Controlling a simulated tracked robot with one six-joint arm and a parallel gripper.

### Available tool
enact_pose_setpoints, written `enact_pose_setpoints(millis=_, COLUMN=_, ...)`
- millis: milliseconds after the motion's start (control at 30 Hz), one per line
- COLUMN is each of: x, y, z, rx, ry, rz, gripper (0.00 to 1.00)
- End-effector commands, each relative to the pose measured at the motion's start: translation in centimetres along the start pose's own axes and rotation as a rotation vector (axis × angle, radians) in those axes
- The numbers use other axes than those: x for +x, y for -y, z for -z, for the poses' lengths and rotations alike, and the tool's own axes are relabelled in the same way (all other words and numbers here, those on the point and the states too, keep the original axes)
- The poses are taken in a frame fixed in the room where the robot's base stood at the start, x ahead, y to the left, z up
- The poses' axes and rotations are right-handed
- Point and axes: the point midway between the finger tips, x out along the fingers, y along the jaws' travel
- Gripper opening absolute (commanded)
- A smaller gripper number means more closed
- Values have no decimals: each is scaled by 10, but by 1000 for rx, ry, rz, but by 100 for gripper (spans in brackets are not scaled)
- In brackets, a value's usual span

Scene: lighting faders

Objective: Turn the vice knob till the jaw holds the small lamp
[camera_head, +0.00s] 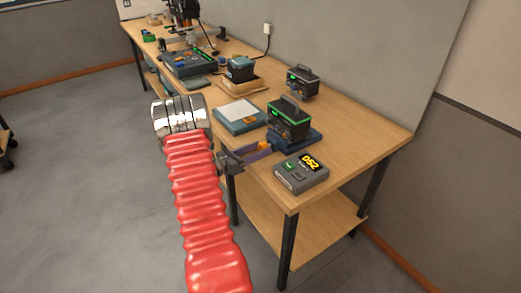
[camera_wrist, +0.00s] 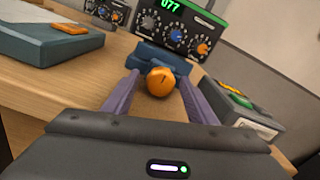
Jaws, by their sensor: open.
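The vice (camera_head: 313,137) is a low blue block near the front right of the bench; it also shows in the wrist view (camera_wrist: 158,55). Its round orange knob (camera_wrist: 160,82) faces my gripper (camera_wrist: 159,79). The two purple fingers are apart, one on each side of the knob. Whether either finger touches it, I cannot tell. In the head view, the orange knob (camera_head: 265,146) shows at the tips of my gripper (camera_head: 262,149). I cannot make out the small lamp or the jaw gap in either view.
A dark box with dials and a green display (camera_head: 289,122) stands right behind the vice. A grey unit reading 052 (camera_head: 302,173) sits close on the right, near the bench corner. A blue-grey pad (camera_head: 240,117) lies to the left. Another dark box (camera_head: 302,82) stands farther back.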

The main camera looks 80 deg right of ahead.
Motion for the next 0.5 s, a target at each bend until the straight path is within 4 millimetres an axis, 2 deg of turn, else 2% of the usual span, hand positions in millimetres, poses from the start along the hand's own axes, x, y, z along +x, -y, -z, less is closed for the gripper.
enact_pose_setpoints(millis=200, x=14, y=0, z=0, rx=0, ry=1, rz=0, gripper=52)
enact_pose_setpoints(millis=467, x=14, y=0, z=0, rx=-1, ry=0, rz=0, gripper=52)
enact_pose_setpoints(millis=500, x=14, y=0, z=0, rx=-1, ry=0, rz=0, gripper=49)
